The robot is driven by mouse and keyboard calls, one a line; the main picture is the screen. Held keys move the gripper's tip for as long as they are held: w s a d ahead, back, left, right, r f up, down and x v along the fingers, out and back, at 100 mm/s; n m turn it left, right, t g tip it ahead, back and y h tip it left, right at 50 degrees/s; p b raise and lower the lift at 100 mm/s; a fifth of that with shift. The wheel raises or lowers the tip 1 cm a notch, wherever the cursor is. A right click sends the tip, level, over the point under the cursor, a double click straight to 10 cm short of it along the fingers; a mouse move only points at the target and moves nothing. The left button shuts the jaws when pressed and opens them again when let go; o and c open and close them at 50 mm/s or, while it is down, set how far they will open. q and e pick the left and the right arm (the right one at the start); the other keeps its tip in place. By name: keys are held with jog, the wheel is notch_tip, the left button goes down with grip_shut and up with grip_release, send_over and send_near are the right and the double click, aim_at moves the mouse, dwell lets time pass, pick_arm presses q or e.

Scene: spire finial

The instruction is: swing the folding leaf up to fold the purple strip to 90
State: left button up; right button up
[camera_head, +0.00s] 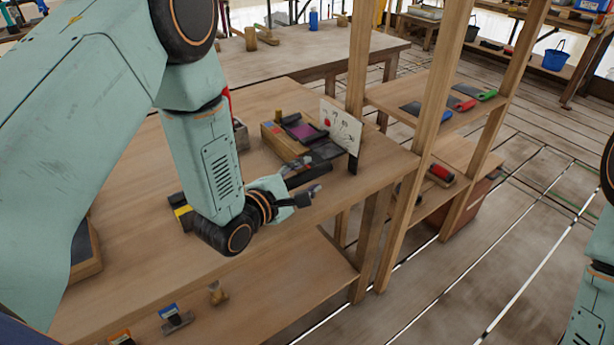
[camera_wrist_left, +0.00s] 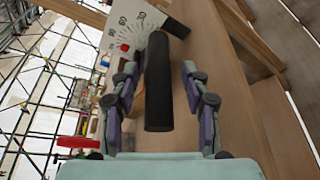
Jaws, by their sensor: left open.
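The purple strip (camera_head: 301,131) lies on the bending machine, a wooden block with dark metal parts (camera_head: 284,143), on the workbench. A white angle plate (camera_head: 341,127) with a red mark stands at its right end; it also shows in the left wrist view (camera_wrist_left: 119,28). The folding leaf (camera_head: 325,149) looks low, with a black bar-like handle (camera_wrist_left: 158,92) pointing toward me. My left gripper (camera_head: 303,194) is open at the bench's front edge. In the left wrist view its fingers stand on either side of the handle, with gaps showing. My right gripper is out of view.
Wooden posts (camera_head: 424,130) and shelves with colored-handled tools (camera_head: 470,104) stand right of the bench. A black and yellow item (camera_head: 181,212) lies behind my left wrist. The bench top (camera_head: 130,230) has free room at left.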

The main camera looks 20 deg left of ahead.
pick_arm(q)
jog(key=shift+w, duration=0.15)
jog(key=c, duration=0.4)
grip_shut()
dwell(0.4)
